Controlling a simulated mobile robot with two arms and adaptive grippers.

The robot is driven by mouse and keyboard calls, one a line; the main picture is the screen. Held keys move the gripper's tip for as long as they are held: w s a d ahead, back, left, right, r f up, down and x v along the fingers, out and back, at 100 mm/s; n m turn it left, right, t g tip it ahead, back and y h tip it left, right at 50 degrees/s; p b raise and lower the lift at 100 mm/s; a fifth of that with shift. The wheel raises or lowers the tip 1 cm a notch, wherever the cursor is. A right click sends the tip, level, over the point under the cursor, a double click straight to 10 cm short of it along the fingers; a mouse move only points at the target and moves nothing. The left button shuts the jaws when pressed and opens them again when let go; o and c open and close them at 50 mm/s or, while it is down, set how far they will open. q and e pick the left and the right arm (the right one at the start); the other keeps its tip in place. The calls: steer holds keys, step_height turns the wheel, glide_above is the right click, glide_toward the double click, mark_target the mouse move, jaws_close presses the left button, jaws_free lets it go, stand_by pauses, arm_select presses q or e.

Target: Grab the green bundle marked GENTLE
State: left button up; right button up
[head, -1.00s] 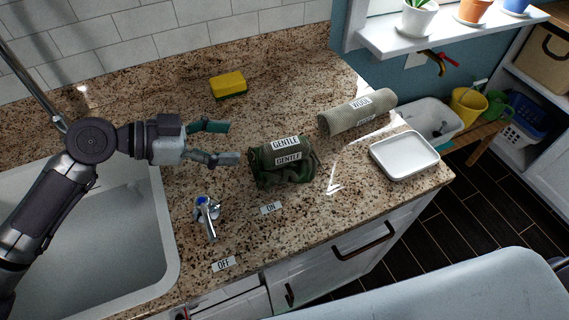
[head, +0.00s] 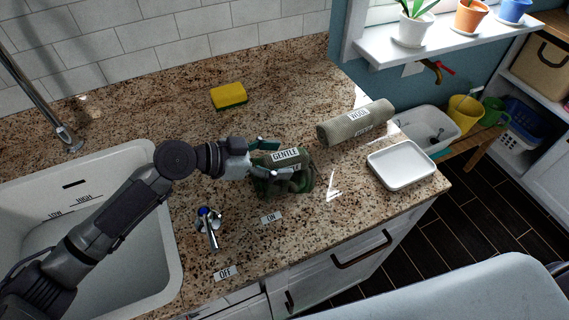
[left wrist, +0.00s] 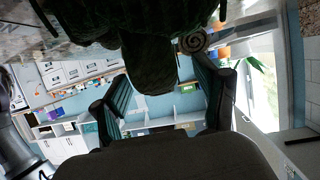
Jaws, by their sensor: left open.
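The green bundle (head: 298,183) lies on the speckled counter, with a white GENTLE label (head: 285,154) on its top roll. My left gripper (head: 283,158) is open at the bundle, one finger on its far side and one on its near side, the near finger partly covering the lower label. In the left wrist view the dark green bundle (left wrist: 150,62) hangs in from the top between the spread fingers (left wrist: 165,98). I cannot tell whether the fingers touch it. My right gripper is not in view.
A beige WOOL roll (head: 352,123) and a white tray (head: 402,165) lie to the right. A yellow sponge (head: 229,96) is behind. A blue-topped tap (head: 207,222) stands in front, near ON and OFF labels. The sink (head: 145,245) is at left.

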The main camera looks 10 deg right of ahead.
arm_select(q)
steer(key=x, duration=0.2)
steer(key=shift+w+d, duration=0.1)
steer(key=shift+d, duration=0.25)
steer(key=c, duration=1.3)
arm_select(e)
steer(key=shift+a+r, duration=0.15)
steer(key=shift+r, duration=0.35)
